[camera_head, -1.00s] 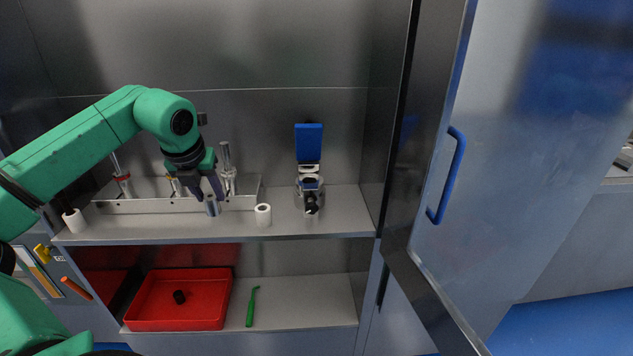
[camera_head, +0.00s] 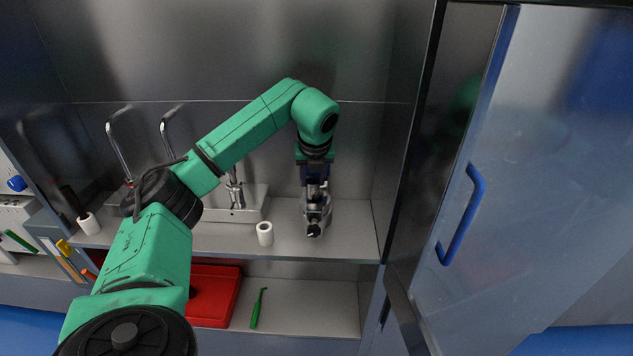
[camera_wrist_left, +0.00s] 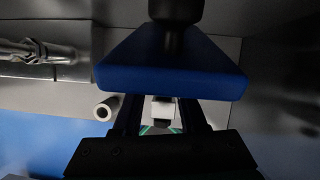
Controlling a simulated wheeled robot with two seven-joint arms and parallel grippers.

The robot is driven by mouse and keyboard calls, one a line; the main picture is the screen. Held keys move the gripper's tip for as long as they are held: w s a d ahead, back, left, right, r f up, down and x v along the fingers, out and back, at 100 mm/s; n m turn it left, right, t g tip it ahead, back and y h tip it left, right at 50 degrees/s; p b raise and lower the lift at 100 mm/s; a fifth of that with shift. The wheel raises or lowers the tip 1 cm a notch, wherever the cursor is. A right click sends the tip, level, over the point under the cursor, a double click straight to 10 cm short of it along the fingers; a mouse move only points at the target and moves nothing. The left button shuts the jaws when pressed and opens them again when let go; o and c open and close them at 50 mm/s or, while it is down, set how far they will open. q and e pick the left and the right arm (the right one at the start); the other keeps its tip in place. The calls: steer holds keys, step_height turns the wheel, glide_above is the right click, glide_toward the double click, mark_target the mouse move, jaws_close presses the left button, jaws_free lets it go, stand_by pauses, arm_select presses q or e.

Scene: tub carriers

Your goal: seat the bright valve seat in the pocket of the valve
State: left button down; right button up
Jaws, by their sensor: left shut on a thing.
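The valve (camera_head: 318,217), a grey metal body with a dark port at its front, stands on the upper shelf at the right. My left gripper (camera_head: 315,188) points down right over it and is shut on a small grey piece, which I take for the bright valve seat. In the left wrist view a pale piece (camera_wrist_left: 163,110) shows between the fingers; I cannot tell whether it is the seat or part of the valve. A blue slab (camera_wrist_left: 170,68) on a black post fills the middle of that view. The pocket is hidden. My right gripper is not in view.
A white ring (camera_head: 265,234) stands on the upper shelf left of the valve; another white piece (camera_head: 89,224) is at the far left. A metal rack (camera_head: 250,205) stands behind. The cabinet door (camera_head: 530,180) hangs open at the right. Below are a red tray (camera_head: 222,300) and a green tool (camera_head: 258,308).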

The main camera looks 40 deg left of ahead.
mark_target(316, 184)
arm_select(q)
steer(key=shift+w+d+f, duration=0.1)
steer(key=shift+w+d, duration=0.2)
steer(key=shift+d, duration=0.05)
steer(key=f, duration=0.3)
steer(key=shift+s+d+f+p, duration=0.15)
steer(key=shift+s+f+p, duration=0.1)
steer(key=shift+s+p, duration=0.15)
steer(key=c, duration=0.6)
jaws_free()
steer(key=shift+w+f, duration=0.1)
steer(key=shift+o, duration=0.7)
steer(key=shift+w, duration=0.1)
steer(key=shift+a, duration=0.2)
steer(key=shift+w, duration=0.15)
steer(key=shift+r, duration=0.2)
